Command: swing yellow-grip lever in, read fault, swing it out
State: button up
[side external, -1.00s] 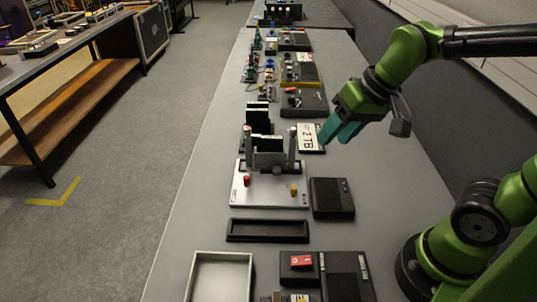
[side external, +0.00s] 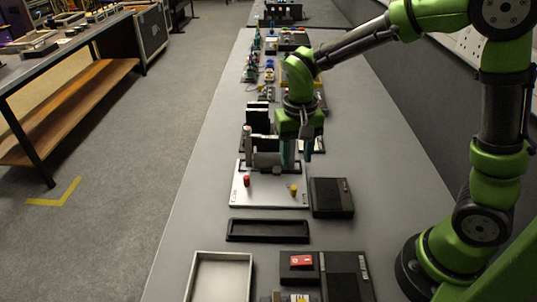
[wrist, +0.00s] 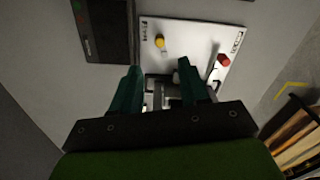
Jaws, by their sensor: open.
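The yellow-grip lever (side external: 294,190) stands at the right front of a white plate (side external: 265,199); its yellow grip also shows in the wrist view (wrist: 159,41). A red-grip lever (side external: 246,181) stands at the plate's left and shows in the wrist view (wrist: 224,60). My gripper (side external: 298,158) points down over the rear right of the plate, behind the yellow grip. Its teal fingers (wrist: 158,72) are apart with nothing held, and the yellow grip lies beyond the fingertips. A black box (side external: 331,197) with small lights sits right of the plate; any reading is too small to tell.
A grey upright fixture (side external: 266,158) rises at the plate's rear, close to my fingers. A black tray (side external: 267,230) lies in front of the plate. A pale open tray (side external: 220,280) and a black unit with a red switch (side external: 301,261) are nearer. Open table lies right of the black box.

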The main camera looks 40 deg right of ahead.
aim_at(294, 187)
notch_tip(294, 187, down, 10)
jog(key=shift+r, duration=0.1)
dwell(0.4)
grip_shut()
